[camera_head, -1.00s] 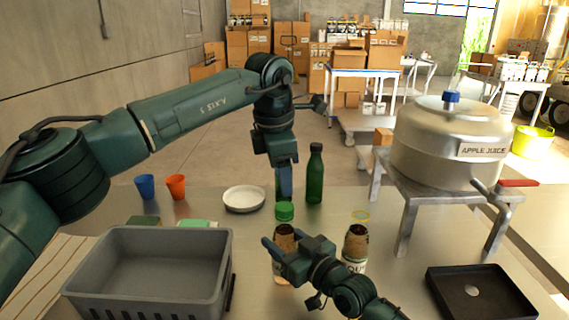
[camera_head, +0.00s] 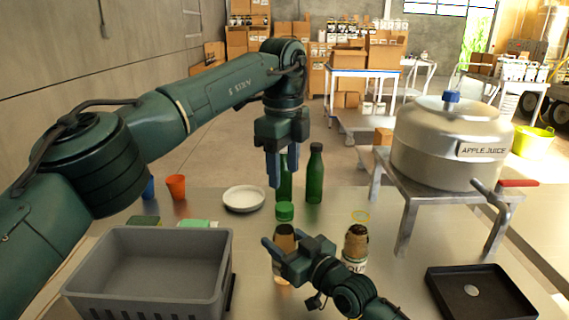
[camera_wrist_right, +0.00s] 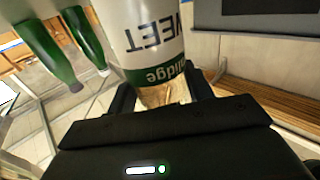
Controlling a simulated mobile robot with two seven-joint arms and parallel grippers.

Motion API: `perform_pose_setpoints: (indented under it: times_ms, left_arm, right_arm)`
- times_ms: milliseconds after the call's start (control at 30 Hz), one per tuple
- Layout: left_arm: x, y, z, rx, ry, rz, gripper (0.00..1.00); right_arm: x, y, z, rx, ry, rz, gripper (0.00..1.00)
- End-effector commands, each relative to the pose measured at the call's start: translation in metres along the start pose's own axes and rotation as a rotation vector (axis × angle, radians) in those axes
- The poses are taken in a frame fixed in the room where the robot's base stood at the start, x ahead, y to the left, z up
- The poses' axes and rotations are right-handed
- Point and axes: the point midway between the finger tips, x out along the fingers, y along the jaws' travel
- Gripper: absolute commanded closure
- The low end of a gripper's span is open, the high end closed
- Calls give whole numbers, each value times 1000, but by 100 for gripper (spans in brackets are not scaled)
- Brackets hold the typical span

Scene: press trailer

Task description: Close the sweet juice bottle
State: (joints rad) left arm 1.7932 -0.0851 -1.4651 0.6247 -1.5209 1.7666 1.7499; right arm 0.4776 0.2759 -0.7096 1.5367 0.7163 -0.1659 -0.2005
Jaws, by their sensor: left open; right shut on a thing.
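The sweet juice bottle (camera_head: 283,243) stands on the table, with a brown shoulder and a green cap (camera_head: 284,211) at its top. I cannot tell how tight the cap is. In the right wrist view its white label (camera_wrist_right: 150,45) reads "WEET", upside down. My right gripper (camera_head: 271,248) is shut on this bottle from the front; its palm hides part of it. My left gripper (camera_head: 283,180) is open and empty, pointing down above the green cap, apart from it. A similar bottle (camera_head: 355,245) labelled "OU" stands to the right, with a yellow ring (camera_head: 361,215) at its top.
Green bottles (camera_head: 315,175) stand just behind the cap. A white dish (camera_head: 244,199), an orange cup (camera_head: 176,187) and a grey crate (camera_head: 150,238) are to the left. A juice tank (camera_head: 450,140) on a metal stand and a black tray (camera_head: 515,308) are to the right.

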Motion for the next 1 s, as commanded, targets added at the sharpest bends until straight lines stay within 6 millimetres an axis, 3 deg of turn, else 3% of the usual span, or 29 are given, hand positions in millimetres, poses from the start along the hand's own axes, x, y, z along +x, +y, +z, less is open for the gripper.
perform_pose_setpoints:
  times_ms: [100,333,767,1000]
  left_arm:
    - [-2,1,-1,-233,0,15,49]
    - [-5,2,-2,-502,-4,34,49]
    - [-4,2,-2,-549,-5,36,49]
    - [18,4,-2,-546,-4,39,49]
  right_arm:
    - [0,0,1,1,-1,0,100]
    - [0,0,1,1,-1,0,100]
    - [0,0,1,1,-1,0,100]
    - [0,0,1,1,-1,0,100]
